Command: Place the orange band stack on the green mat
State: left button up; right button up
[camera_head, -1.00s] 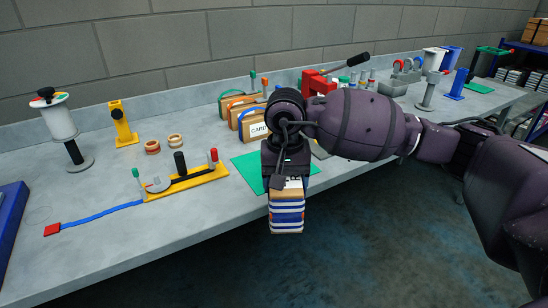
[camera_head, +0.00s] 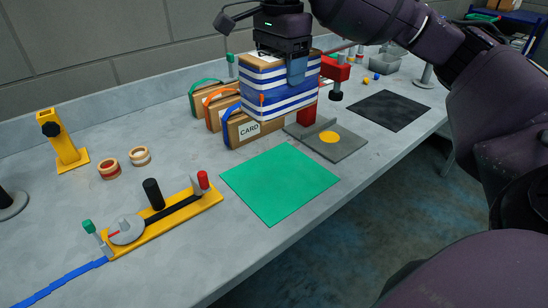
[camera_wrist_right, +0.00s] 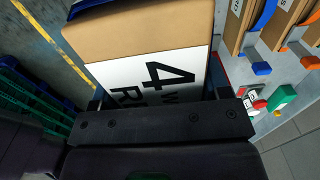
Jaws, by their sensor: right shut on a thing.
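My right gripper (camera_head: 284,58) is shut on a block-like stack (camera_head: 278,95) with a brown cardboard top and blue and white striped sides. A small orange mark shows on its front face; I cannot tell a full orange band. In the right wrist view the held stack (camera_wrist_right: 150,35) has a brown face and a white label with a large "4". The green mat (camera_head: 280,183) lies flat and bare on the table. The held stack is raised, appearing above and behind the mat, clear of it. My left gripper is out of view.
Brown card packs (camera_head: 247,130) with green, orange and blue bands stand behind the mat. A grey plate (camera_head: 345,144) with a yellow disc and red post is to its right, then a black mat (camera_head: 389,110). A yellow fixture (camera_head: 150,236) stands left.

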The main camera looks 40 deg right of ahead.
aim_at(281, 99)
notch_tip(281, 99, down, 18)
jog(key=shift+f+b, duration=0.15)
jog(key=shift+b, duration=0.3)
jog(key=shift+f, duration=0.15)
jog(key=o, duration=1.2)
jog(key=shift+c, duration=0.2)
jog(key=shift+s, duration=0.1)
notch_tip(281, 99, up, 12)
jog(key=shift+r, duration=0.15)
